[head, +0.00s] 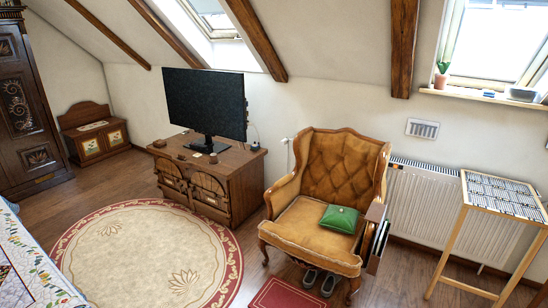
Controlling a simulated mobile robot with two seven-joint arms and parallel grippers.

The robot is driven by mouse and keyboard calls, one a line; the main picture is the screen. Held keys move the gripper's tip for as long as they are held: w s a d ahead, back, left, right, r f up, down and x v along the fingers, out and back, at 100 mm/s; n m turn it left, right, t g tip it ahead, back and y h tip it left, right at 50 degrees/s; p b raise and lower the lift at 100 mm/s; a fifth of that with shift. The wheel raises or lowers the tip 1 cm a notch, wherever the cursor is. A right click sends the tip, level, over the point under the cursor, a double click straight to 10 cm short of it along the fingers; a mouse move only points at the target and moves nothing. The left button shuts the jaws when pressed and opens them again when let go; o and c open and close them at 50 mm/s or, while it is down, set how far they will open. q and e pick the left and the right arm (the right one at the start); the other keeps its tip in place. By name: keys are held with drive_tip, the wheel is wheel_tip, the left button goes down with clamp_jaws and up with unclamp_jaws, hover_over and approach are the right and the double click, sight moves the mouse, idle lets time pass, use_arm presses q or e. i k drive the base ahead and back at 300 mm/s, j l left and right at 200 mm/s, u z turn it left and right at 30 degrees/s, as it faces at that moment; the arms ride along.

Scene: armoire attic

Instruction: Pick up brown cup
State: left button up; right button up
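I cannot make out a brown cup for certain in the head view. Some small brown items stand on the wooden TV cabinet (232,171): one near its left front corner (160,143) and one in front of the screen (214,158). They are too small to tell what they are. Neither of my grippers is in view.
A brown leather armchair (312,235) with a green cushion (339,219) stands right of the cabinet. A round rug (150,250) lies before the cabinet. A patterned side table (498,194) is at the right. A bed corner (35,265) is at the lower left.

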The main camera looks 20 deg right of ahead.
sight(213, 158)
drive_tip(key=z, duration=0.3)
drive_tip(key=i+u, duration=0.15)
drive_tip(key=i, duration=0.7)
drive_tip(key=i+l+u, duration=0.15)
drive_tip(key=i, duration=0.7)
drive_tip(key=i+u, duration=0.2)
drive_tip(key=i, duration=0.65)
drive_tip(key=i+u, duration=0.25)
drive_tip(key=i, duration=0.55)
